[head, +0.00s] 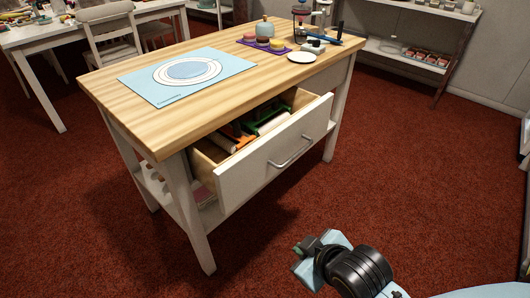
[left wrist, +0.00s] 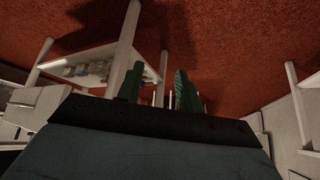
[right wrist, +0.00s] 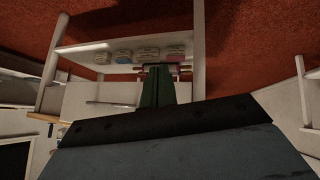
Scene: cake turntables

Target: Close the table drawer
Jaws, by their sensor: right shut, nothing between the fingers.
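The table drawer (head: 262,158) is pulled part way out of the wooden-topped table (head: 115,85). It has a white front with a metal bar handle (head: 291,152). Inside it I see green, orange and white items (head: 265,117). My right gripper (head: 308,248) is shut and empty, in front of the drawer and apart from it, low to the right in the head view. Its green fingers are together in the right wrist view (right wrist: 158,88). My left gripper (left wrist: 158,88) is out of the head view; its green fingers are apart and empty in the left wrist view.
On the tabletop are a blue mat (head: 135,84) with a round white-ringed plate, a purple tray (head: 250,43) of cakes, and a white plate (head: 300,57). A lower shelf (head: 150,182) is under the table. Red carpet (head: 420,170) is clear in front and to the right.

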